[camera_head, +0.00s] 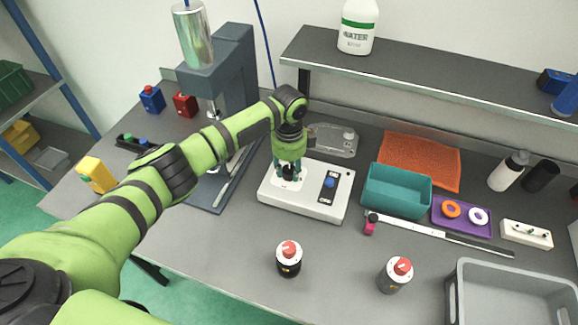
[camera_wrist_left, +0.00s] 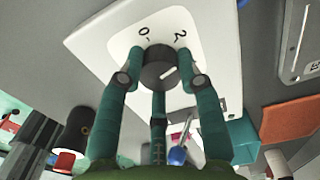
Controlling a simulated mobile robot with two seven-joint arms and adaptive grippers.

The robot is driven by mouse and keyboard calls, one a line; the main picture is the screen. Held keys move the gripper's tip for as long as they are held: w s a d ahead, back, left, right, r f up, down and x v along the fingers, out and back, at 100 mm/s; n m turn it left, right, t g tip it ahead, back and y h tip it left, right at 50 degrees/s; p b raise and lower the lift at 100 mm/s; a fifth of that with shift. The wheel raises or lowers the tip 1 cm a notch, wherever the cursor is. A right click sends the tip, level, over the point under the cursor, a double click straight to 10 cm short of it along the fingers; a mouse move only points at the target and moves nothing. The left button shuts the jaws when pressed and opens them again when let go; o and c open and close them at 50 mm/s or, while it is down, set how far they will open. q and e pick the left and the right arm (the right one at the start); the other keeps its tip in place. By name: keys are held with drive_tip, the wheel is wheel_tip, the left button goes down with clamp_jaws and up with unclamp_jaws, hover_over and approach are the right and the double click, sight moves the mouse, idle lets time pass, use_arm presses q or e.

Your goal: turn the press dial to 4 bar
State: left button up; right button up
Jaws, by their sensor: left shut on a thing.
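The printed marks 0 and 2 show above the dial on the white face (camera_wrist_left: 110,25); any other marks are hidden. My right gripper is not in view.
Two red-topped canisters (camera_head: 289,262) (camera_head: 396,275) stand in front. A grey crate (camera_head: 510,268) is at the lower right.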

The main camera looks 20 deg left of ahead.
sight(289, 170)
use_arm(q)
drive_tip(key=m, duration=0.4)
drive_tip(key=shift+s+f+m, duration=0.1)
drive_tip(key=shift+m, duration=2.5)
drive_tip(key=o, duration=1.2)
drive_tip(key=shift+c, duration=0.2)
wheel_tip(289, 170, up, 12)
